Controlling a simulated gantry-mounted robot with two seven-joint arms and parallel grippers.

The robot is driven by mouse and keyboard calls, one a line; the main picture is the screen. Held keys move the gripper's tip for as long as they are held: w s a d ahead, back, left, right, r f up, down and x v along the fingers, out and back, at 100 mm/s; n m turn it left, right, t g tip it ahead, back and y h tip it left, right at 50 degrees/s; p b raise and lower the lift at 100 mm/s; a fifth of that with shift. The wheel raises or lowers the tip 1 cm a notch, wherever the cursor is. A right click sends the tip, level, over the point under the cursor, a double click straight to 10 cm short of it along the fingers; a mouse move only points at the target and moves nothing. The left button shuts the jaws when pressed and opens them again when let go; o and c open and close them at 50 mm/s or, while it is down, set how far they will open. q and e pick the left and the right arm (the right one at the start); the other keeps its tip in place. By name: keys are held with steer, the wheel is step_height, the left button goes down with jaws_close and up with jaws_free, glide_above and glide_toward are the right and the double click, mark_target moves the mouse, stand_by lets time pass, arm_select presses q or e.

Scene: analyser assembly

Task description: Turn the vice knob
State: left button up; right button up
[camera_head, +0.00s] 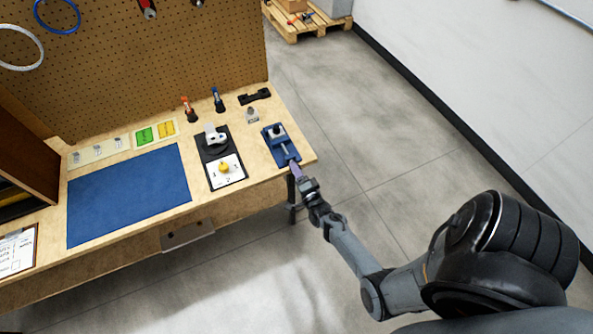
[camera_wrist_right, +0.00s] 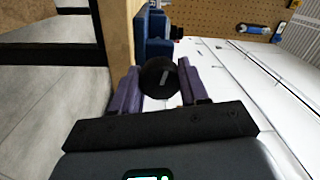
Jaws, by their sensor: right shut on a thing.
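The blue vice (camera_head: 280,144) stands at the right end of the wooden workbench, near its front corner. In the right wrist view the vice (camera_wrist_right: 153,35) shows as blue blocks beyond the fingers. My right gripper (camera_head: 295,169) reaches in from the lower right at the bench's front edge. Its two purple fingers stand on either side of the knob in the wrist view (camera_wrist_right: 157,88), shut on it. In the head view the knob is mostly hidden by the fingers. My left gripper is not in view.
A black plate with a white panel and yellow knob (camera_head: 224,168) lies left of the vice. A blue mat (camera_head: 128,195) lies further left. Red (camera_head: 189,108) and blue-topped tools (camera_head: 218,100) stand behind.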

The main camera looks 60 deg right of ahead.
steer(key=m, duration=0.5)
steer(key=shift+r+p, duration=0.1)
steer(key=shift+p, duration=0.2)
steer(key=m+p, duration=0.1)
steer(key=m, duration=0.3)
steer(key=shift+w+r+m, duration=0.1)
steer(key=shift+m, duration=0.2)
steer(key=m+p, duration=0.1)
steer(key=m, duration=0.4)
steer(key=shift+m, duration=0.3)
steer(key=shift+m+g+h+p, duration=0.3)
steer(key=shift+m+p, duration=0.4)
steer(key=shift+m, duration=1.6)
steer(key=o, duration=1)
steer(key=shift+o, duration=0.2)
